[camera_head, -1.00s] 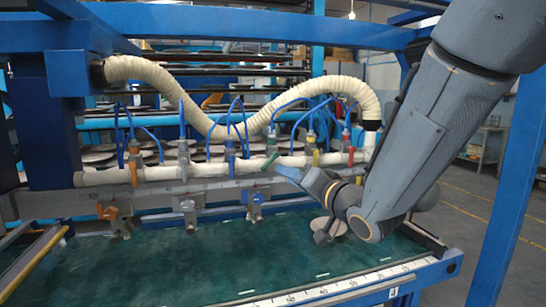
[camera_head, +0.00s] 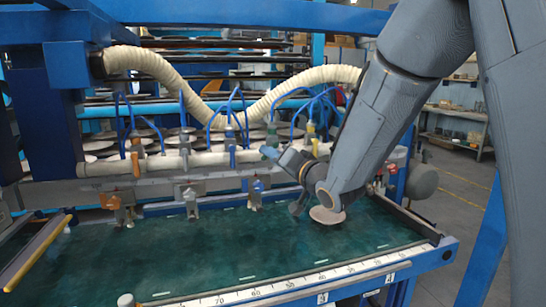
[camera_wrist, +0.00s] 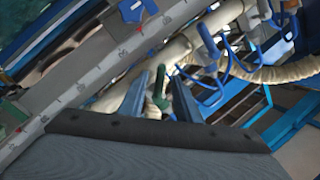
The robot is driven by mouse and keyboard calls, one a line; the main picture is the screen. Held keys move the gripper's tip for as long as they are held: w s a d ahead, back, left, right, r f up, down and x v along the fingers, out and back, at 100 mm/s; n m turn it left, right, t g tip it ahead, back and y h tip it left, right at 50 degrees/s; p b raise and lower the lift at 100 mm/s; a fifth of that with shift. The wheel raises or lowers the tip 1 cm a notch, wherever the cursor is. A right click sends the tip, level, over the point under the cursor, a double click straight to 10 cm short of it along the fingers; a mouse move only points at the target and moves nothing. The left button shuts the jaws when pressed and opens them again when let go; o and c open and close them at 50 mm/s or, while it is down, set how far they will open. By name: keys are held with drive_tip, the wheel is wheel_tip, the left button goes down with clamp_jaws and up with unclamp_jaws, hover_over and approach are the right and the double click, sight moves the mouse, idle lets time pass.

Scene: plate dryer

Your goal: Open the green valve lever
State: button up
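The green valve lever (camera_head: 269,152) sits on the white hose-wrapped pipe (camera_head: 210,159), right of centre in the head view. My gripper (camera_head: 284,157) is just right of it, reaching in from the right. In the wrist view the green lever (camera_wrist: 158,88) shows between the two blue-grey fingers of my gripper (camera_wrist: 160,97). The fingers stand apart, with a gap around the lever. I cannot tell whether either finger touches it. The lower part of the valve is hidden behind the gripper.
Other valves with blue tubes line the pipe, including an orange one (camera_head: 135,164) on the left and a yellow one (camera_head: 314,147) close right of my gripper. A ribbed cream hose (camera_head: 165,75) loops above. The green bed (camera_head: 200,250) below is mostly clear.

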clamp_jaws()
drive_tip(key=shift+d+n, duration=0.1)
drive_tip(key=shift+n, duration=0.2)
drive_tip(key=shift+w+d+f+n+g+h, duration=0.1)
drive_tip(key=shift+d+n+g+h, duration=0.2)
drive_tip(key=shift+n, duration=0.9)
drive_tip(key=shift+w+d+f+n+g+h, duration=0.1)
drive_tip(key=shift+d+n+h, duration=0.3)
drive_tip(key=shift+n, duration=0.8)
drive_tip(key=shift+w+d+n+g+h, duration=0.1)
drive_tip(key=shift+d+n+g+h, duration=0.25)
drive_tip(key=shift+n, duration=0.85)
unclamp_jaws()
